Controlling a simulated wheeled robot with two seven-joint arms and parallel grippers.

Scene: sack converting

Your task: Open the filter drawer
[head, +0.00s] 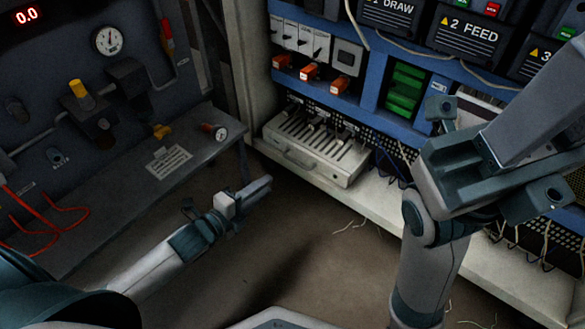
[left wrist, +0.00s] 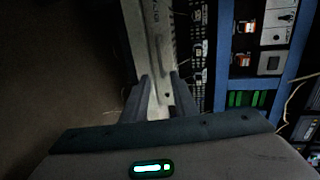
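The filter drawer (head: 322,150) is a pale grey, slotted box low in the cabinet, with a bar handle (head: 292,160) on its front face. I cannot tell whether it is pulled out at all. My left gripper (head: 262,186) is in front of and below the handle, apart from it in the head view. Its fingers are open and nothing shows held. In the left wrist view the drawer's pale front (left wrist: 150,40) lies beyond the left gripper (left wrist: 160,96), seen past and between the fingers. My right arm crosses the right side of the head view; its gripper is out of view.
Orange-handled switches (head: 310,72) and green terminal blocks (head: 404,88) are above the drawer in the blue-framed cabinet. A grey bench (head: 120,205) with gauges, valves and red hoses stands on the left. Loose wires hang at the cabinet's lower edge.

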